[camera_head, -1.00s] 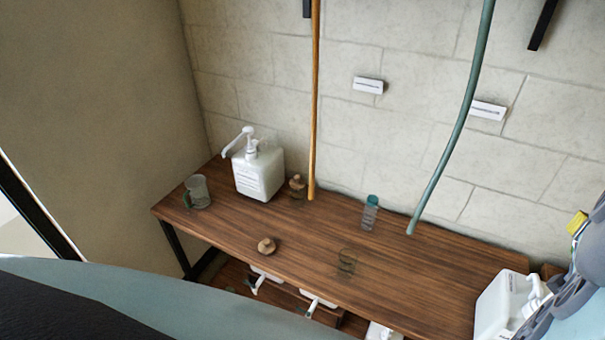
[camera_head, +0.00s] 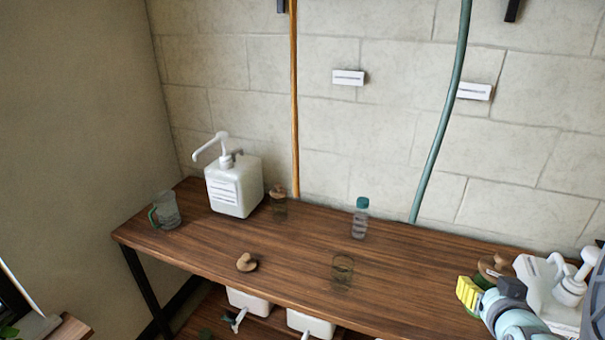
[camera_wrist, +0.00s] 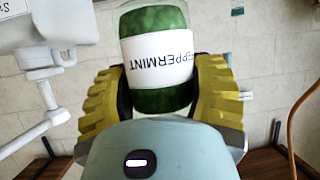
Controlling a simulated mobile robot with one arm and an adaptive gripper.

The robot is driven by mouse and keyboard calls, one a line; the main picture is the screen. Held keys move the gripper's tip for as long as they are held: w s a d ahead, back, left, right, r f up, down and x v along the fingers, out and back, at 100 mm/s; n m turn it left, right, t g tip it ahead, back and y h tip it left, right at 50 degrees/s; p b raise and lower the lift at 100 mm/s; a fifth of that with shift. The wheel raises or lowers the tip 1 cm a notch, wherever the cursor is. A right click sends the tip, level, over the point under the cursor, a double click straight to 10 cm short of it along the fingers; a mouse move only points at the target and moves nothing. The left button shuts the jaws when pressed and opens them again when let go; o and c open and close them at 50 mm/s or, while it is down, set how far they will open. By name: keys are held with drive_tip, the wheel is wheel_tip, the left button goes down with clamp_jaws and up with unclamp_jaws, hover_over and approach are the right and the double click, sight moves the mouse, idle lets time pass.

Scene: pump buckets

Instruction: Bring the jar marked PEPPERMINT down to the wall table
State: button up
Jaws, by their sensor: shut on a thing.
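The jar marked PEPPERMINT (camera_wrist: 160,62) is held between the yellow finger pads of my gripper (camera_wrist: 158,95) in the wrist view. It is clear with green contents, and its white label reads upside down there. In the head view my gripper (camera_head: 478,290) is at the lower right, with a brown lid (camera_head: 492,264) and a little green showing beside it; most of the jar is hidden. The wooden wall table (camera_head: 300,245) runs along the stone wall. I cannot tell the gap between jar and tabletop.
A white pump bucket (camera_head: 234,187) stands at the table's back left, another (camera_head: 545,283) beside my gripper. A mug (camera_head: 165,212), corked jar (camera_head: 279,203), teal-capped bottle (camera_head: 360,218), glass (camera_head: 342,272) and brown lid (camera_head: 247,262) are spread over the table. An orange pole and green hose hang behind.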

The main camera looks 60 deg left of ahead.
drive_tip(key=s+a+f+n+g+y+b, duration=0.1)
drive_tip(key=s+f+b, duration=0.1)
drive_tip(key=f+b, duration=0.3)
drive_tip(key=s+a+f+n+g+y+b, duration=0.1)
drive_tip(key=f+b, duration=0.4)
drive_tip(key=f, duration=0.5)
drive_tip(key=shift+s+a+n, duration=0.3)
drive_tip(key=shift+s+a, duration=0.45)
drive_tip(key=shift+s, duration=0.45)
drive_tip(key=shift+w+f, duration=0.1)
